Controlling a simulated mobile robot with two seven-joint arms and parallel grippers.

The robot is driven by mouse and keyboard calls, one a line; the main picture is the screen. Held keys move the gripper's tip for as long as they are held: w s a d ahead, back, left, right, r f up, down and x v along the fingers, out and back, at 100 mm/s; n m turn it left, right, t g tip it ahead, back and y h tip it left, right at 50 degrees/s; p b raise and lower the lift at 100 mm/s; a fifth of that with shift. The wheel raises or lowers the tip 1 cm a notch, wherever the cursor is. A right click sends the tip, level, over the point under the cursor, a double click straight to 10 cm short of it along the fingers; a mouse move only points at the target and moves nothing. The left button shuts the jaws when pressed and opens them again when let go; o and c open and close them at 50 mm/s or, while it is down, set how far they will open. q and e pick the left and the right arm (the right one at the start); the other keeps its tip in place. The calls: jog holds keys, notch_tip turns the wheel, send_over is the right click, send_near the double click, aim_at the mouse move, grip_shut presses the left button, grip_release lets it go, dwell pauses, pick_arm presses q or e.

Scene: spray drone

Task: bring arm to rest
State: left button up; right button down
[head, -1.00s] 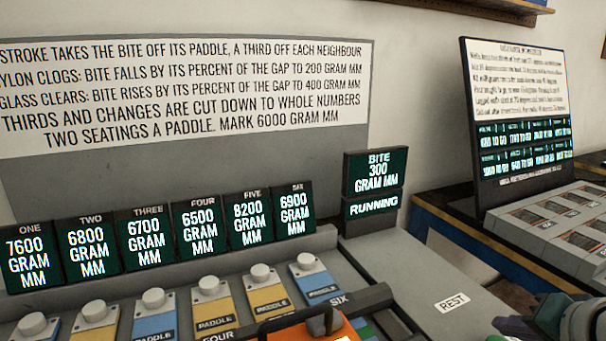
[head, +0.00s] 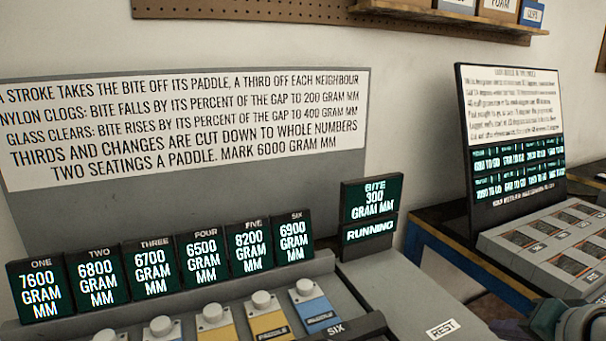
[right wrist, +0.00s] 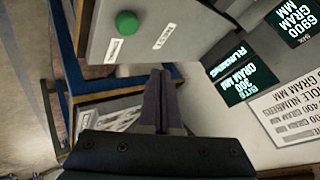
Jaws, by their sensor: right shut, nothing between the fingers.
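My right gripper (head: 515,329) shows at the lower right corner of the head view, partly cut off. In the right wrist view its dark fingers (right wrist: 158,100) are shut together with nothing between them. A white REST label (head: 443,329) lies on the grey console top, left of the gripper. A label also shows on the grey panel (right wrist: 163,38) in the right wrist view, beside a round green knob (right wrist: 127,22). The fingers are apart from the knob in the picture. A dark bar marked SIX (head: 345,328) shows at the bottom edge. My left gripper is not in view.
Six paddle screens (head: 150,270) stand in a row behind the paddle blocks (head: 265,318). A screen (head: 371,200) reads BITE 300 GRAM MM, RUNNING. A rules board (head: 190,125) stands behind. A second board (head: 512,130) and grey tray (head: 550,250) are at right.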

jog(key=s+a+r+n+g, duration=0.2)
jog(key=s+a+n, duration=0.15)
jog(key=s, duration=0.55)
jog(key=s+a+r+n+g, duration=0.1)
jog(key=s+a+n+g, duration=0.2)
jog(key=s, duration=0.5)
jog(key=s+a+r+n+g, duration=0.1)
jog(key=s+a+r+n, duration=0.15)
jog(key=s+n, duration=0.45)
notch_tip(320, 180, up, 37)
jog(key=s+m+p, duration=0.2)
jog(key=p, duration=3.5)
jog(key=shift+a+y+p, duration=0.3)
jog(key=shift+p, duration=0.05)
